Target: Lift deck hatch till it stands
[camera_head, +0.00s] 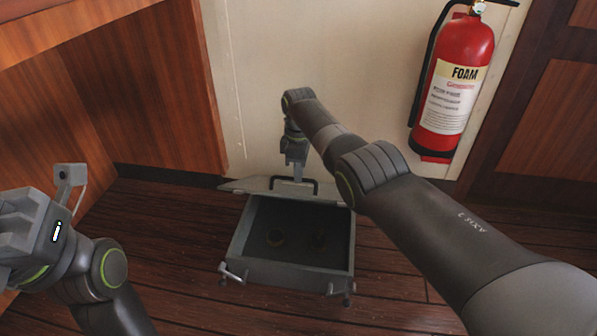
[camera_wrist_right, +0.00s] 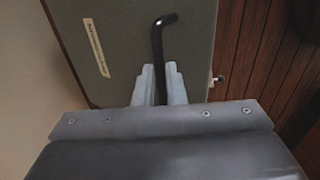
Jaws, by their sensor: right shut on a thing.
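The deck hatch's grey frame (camera_head: 235,250) is set in the wooden floor, with its dark opening uncovered. The hatch lid (camera_head: 255,186) is raised at the frame's back edge and shows nearly edge-on, close to upright; its exact angle is hard to tell. Its black bar handle (camera_head: 316,186) is at the lid. My right gripper (camera_head: 298,178) is at this handle. In the right wrist view, its fingers (camera_wrist_right: 158,80) are shut around the handle (camera_wrist_right: 158,40), in front of the grey-green lid (camera_wrist_right: 120,45). My left gripper (camera_head: 25,225) is at the left edge, its fingertips out of view.
Two latches (camera_head: 232,274) (camera_head: 341,290) stick out at the frame's front corners. A cream wall (camera_head: 350,70) stands close behind the hatch. A red fire extinguisher (camera_head: 455,80) hangs at the right. Wooden cabinet panels (camera_head: 140,90) stand at the left. The floor in front is clear.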

